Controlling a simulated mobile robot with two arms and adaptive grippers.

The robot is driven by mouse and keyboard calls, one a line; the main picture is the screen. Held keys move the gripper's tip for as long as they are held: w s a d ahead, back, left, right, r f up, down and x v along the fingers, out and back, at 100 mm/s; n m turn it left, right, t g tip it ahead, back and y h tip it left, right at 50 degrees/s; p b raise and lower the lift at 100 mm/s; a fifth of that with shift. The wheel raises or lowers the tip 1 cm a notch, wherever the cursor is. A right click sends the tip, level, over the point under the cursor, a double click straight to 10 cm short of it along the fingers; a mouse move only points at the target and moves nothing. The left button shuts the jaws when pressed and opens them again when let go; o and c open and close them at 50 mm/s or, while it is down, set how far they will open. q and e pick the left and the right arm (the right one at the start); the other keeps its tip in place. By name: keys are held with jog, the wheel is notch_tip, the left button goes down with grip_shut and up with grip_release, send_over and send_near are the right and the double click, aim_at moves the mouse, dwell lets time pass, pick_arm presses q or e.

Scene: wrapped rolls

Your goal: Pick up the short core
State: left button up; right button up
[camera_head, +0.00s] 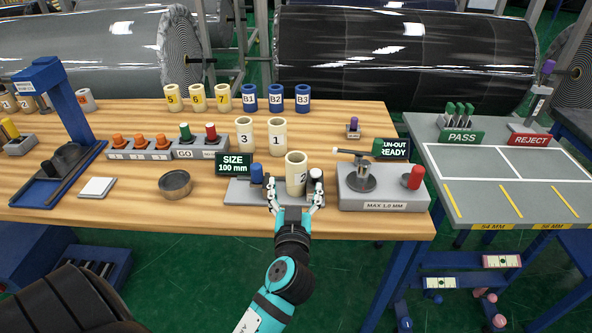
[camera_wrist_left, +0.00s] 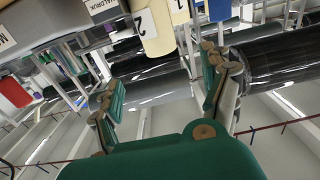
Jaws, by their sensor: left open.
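Three cream cores marked with numbers stand on the wooden bench. Core 2 (camera_head: 296,176) is upright on the grey size gauge (camera_head: 240,192). Core 1 (camera_head: 277,138) and core 3 (camera_head: 243,136) stand behind it. I cannot tell for sure which is the short core. My left gripper (camera_head: 294,190) is open at the front of the gauge, its fingers reaching towards core 2 with nothing held. In the left wrist view the open fingers (camera_wrist_left: 163,88) show, with core 2 (camera_wrist_left: 158,30) beyond them at the top. My right gripper is not in view.
A run-out tester (camera_head: 385,188) stands close on the right, and a blue post (camera_head: 250,174) is on the gauge. Yellow and blue cores line the bench's back. A grey table (camera_head: 470,200) with PASS and REJECT holders is at the right.

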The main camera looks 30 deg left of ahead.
aim_at(296, 165)
pick_arm(q)
jog(key=p+x, duration=0.1)
jog(key=x, duration=0.4)
jog(key=shift+w+r, duration=0.1)
jog(key=shift+w, duration=0.15)
jog(key=shift+w+a+p, duration=0.35)
jog(key=shift+w, duration=0.15)
jog(key=shift+w+a, duration=0.15)
jog(key=shift+w, duration=0.05)
jog(key=p+x, duration=0.2)
jog(key=x, duration=0.2)
jog(key=shift+w+a, duration=0.25)
jog(key=shift+a, duration=0.1)
jog(key=c, duration=1.1)
grip_shut()
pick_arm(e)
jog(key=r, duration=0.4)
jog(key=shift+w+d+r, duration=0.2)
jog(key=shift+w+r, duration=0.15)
